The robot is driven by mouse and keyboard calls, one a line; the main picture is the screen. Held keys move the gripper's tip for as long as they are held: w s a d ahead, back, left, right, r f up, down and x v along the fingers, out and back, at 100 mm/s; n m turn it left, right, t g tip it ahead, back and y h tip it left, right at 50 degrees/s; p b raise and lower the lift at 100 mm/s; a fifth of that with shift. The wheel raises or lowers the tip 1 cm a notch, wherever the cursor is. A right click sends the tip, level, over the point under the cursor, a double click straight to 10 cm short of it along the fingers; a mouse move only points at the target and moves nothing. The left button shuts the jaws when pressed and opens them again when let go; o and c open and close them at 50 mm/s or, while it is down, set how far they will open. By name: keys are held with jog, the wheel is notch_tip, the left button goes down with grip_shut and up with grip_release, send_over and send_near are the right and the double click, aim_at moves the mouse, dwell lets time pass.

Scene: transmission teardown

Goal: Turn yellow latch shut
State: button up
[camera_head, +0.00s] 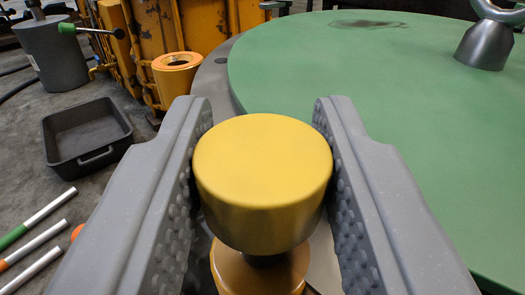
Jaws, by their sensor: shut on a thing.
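The knob hides part of the base and the lower pads. A large round green lid (380,110) with a grey metal rim lies just behind and to the right of the latch.
A metal lifting eye (487,38) stands on the lid. At left are a dark tray (87,138), several white sticks (33,245) with coloured ends and a grey cylinder (52,55).

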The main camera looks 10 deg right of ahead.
aim_at(274, 239)
jog(key=shift+d+n+y, duration=0.15)
jog(key=shift+n+y, duration=0.45)
jog(key=shift+y, duration=0.1)
jog(key=o, duration=0.9)
jog(key=shift+o, duration=0.2)
jog(key=shift+s+f+b, duration=0.2)
jog(key=shift+s+b, duration=1.1)
jog(key=shift+s, duration=0.65)
jog(key=shift+s+r+b, duration=0.15)
jog(key=shift+s+b, duration=0.5)
jog(key=shift+s, duration=0.05)
jog(key=shift+s, duration=0.1)
